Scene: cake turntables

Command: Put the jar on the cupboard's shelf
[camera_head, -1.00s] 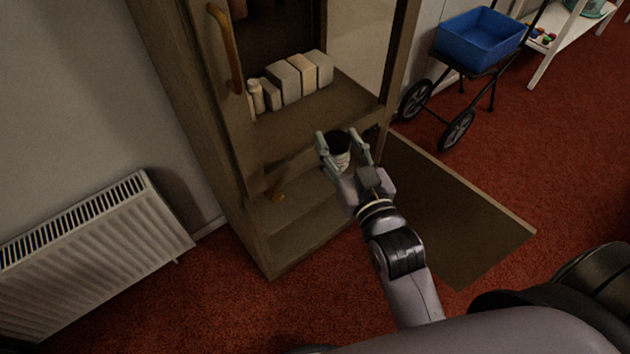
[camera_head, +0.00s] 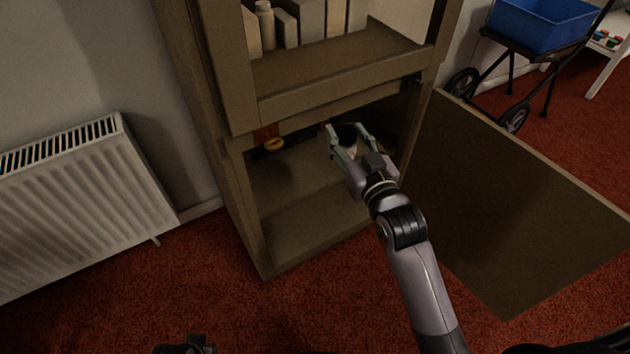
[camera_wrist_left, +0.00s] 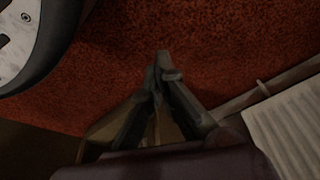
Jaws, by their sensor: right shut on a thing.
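The jar (camera_head: 351,149), pale with a dark top, is between the fingers of my right gripper (camera_head: 347,132). My right gripper is shut on it, and its fingers hide part of the jar. It is at the opening of the cupboard's lower compartment, in front of the dark interior. The tall brown cupboard (camera_head: 233,90) has its lower door (camera_head: 510,200) swung open to the right. The shelf (camera_head: 290,185) inside the lower compartment looks bare. My left gripper (camera_wrist_left: 162,62) shows in the left wrist view with its fingertips together and nothing between them, over the red carpet.
Pale box-like items and a small bottle (camera_head: 265,25) stand on the upper shelf (camera_head: 340,62). A radiator (camera_head: 85,200) is on the left wall. A cart with a blue tub (camera_head: 540,22) stands behind the open door.

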